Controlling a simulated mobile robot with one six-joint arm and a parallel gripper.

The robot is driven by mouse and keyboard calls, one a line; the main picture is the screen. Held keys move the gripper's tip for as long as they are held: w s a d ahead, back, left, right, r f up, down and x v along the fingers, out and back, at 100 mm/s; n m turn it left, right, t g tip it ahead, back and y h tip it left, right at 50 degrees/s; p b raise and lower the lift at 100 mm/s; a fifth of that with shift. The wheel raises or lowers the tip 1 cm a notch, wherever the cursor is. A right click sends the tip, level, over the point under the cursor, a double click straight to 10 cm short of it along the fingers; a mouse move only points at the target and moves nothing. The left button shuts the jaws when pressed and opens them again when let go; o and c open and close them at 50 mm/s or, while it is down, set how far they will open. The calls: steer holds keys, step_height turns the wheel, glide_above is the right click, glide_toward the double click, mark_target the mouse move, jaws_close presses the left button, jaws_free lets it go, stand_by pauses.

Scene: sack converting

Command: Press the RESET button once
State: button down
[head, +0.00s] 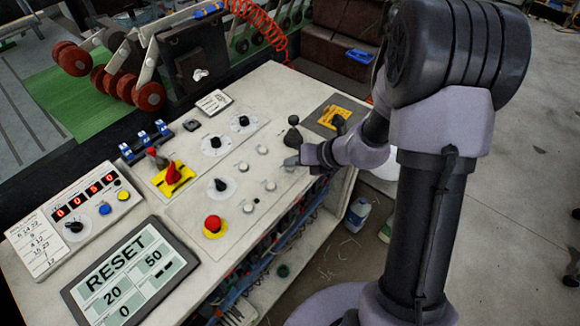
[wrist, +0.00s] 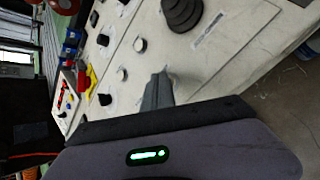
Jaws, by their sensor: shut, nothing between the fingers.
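The word RESET shows in large letters on a grey-framed screen (head: 128,275) at the near left of the console in the head view, above the numbers 20, 50 and 0. A counter panel (head: 88,207) behind it reads 0050 and carries a blue button (head: 104,209) and a yellow button (head: 123,196). I cannot read a RESET label on any single button. My gripper (head: 293,161) is shut and empty over the console's right part, near several small pale buttons (head: 271,185). In the wrist view, my gripper (wrist: 159,82) points down beside a pale button (wrist: 140,44).
A red mushroom button (head: 214,225), a red handle on a yellow plate (head: 174,174) and black knobs (head: 220,185) stand up from the console (head: 190,245). A black joystick (head: 293,136) stands close to my gripper. Rollers and a red coiled hose (head: 262,22) are behind.

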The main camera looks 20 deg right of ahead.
mark_target(293, 169)
steer(key=shift+f, duration=0.15)
stand_by(0.3)
steer(key=shift+r+p, duration=0.7)
steer(key=shift+r, duration=0.15)
steer(key=shift+r, duration=0.1)
step_height(293, 169, up, 5)
steer(key=p, duration=0.5)
